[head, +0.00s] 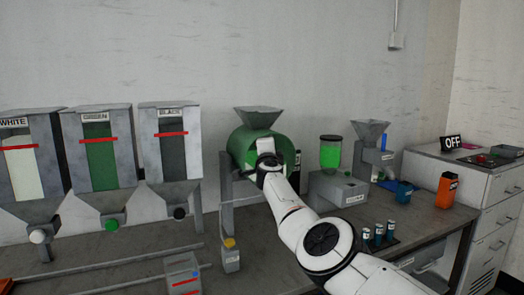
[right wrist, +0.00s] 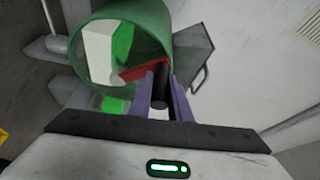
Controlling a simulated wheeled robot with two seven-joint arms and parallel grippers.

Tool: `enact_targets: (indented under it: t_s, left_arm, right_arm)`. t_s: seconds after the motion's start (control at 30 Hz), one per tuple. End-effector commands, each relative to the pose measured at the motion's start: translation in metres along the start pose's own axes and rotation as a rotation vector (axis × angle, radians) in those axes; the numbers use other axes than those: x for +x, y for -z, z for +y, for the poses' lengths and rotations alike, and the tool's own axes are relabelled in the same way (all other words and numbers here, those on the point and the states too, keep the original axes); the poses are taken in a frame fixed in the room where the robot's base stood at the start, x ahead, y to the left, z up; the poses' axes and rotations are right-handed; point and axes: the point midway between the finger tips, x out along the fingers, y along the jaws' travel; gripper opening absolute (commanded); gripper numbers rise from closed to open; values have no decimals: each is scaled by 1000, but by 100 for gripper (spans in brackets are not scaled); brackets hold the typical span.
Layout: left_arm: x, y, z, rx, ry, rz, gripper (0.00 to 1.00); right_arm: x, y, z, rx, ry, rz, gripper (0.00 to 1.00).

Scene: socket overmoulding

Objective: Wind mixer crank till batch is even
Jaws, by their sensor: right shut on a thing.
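The mixer is a green drum (head: 240,147) on grey legs with a grey hopper on top. In the right wrist view the drum (right wrist: 152,20) shows its round end, with separate white (right wrist: 100,45) and bright green (right wrist: 123,42) areas inside. A red crank arm (right wrist: 135,73) crosses the drum's end to a black handle (right wrist: 160,82). My right gripper (right wrist: 163,95) is shut on the handle, with one purple finger on each side. In the head view my right arm covers the crank and the gripper's fingers. My left gripper is not in view.
WHITE, GREEN and BLACK bins (head: 100,160) stand left of the mixer. Right of it are a grey machine with a green-filled jar (head: 330,153), a small hopper machine (head: 372,150), an orange container (head: 447,190) and small vials (head: 378,233). A cabinet bears an OFF sign (head: 452,143).

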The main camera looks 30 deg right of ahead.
Motion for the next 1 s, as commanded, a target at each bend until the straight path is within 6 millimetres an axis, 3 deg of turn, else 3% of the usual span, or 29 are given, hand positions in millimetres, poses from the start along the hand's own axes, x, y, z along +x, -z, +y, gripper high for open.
enact_targets:
  t_s: [0.3,0.87,0.9,1.0]
  left_arm:
    - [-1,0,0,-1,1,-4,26]
    - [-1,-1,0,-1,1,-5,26]
    - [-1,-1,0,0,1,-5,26]
    - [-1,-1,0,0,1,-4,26]
  right_arm:
    - [5,11,-8,118,-44,4,0]
    - [5,13,-8,139,-56,2,0]
    - [5,12,-7,139,-56,2,24]
    - [5,12,-7,138,-56,2,36]
